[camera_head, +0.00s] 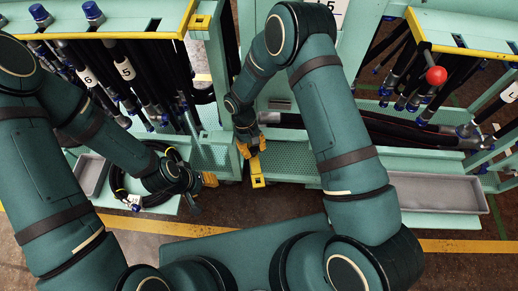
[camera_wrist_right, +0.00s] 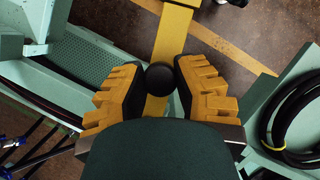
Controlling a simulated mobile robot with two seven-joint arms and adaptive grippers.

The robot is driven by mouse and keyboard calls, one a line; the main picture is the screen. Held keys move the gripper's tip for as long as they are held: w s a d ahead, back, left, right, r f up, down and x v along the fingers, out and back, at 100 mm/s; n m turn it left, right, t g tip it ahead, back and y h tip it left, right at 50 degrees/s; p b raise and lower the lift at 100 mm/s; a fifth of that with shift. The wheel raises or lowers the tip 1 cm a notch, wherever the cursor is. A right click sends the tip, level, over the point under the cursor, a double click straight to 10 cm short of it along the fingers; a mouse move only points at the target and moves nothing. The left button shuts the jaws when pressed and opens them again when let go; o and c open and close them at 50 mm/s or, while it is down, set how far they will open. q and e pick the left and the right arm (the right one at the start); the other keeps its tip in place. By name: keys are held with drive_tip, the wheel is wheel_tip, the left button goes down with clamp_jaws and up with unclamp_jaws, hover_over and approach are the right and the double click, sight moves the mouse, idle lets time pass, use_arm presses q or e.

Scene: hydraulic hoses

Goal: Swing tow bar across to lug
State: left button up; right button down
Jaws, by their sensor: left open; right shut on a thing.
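The yellow tow bar (camera_head: 257,178) shows below my right gripper (camera_head: 250,147) in the head view, sticking out over the front edge of the green rack. In the right wrist view the bar (camera_wrist_right: 173,38) runs up between the yellow fingers of my right gripper (camera_wrist_right: 160,88). A round black knob (camera_wrist_right: 160,79) on the bar sits between these fingers, and they are shut on it. My left gripper (camera_head: 205,190) is open and empty, low at the left, beside a coiled black hose. I cannot pick out the lug for certain.
Hanging black hoses (camera_head: 125,75) fill the left rack. More hoses (camera_head: 410,130) lie at the right near a red ball knob (camera_head: 436,75). A grey tray (camera_head: 437,193) is at the right front. The coiled hose (camera_head: 140,195) lies at the left front. Floor in front is clear.

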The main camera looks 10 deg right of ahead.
drive_tip(key=shift+w+a+f+m+y+b, duration=0.1)
drive_tip(key=shift+a+m+y+b, duration=0.2)
drive_tip(key=shift+a+m, duration=0.4)
drive_tip(key=shift+w+a+m+y+b, duration=0.1)
drive_tip(key=shift+a+m+y+b, duration=0.2)
drive_tip(key=shift+m, duration=0.75)
drive_tip(key=shift+w+a+f+m+y+b, duration=0.1)
drive_tip(key=shift+a+m+y+b, duration=0.1)
drive_tip(key=shift+a+m+y, duration=0.4)
drive_tip(key=shift+a+m, duration=0.1)
drive_tip(key=shift+m, duration=0.25)
drive_tip(key=c, duration=0.7)
unclamp_jaws()
drive_tip(key=shift+r, duration=0.1)
drive_tip(key=shift+o, duration=0.2)
drive_tip(key=shift+w, duration=0.1)
drive_tip(key=shift+r, duration=0.1)
wheel_tip(320, 180, up, 10)
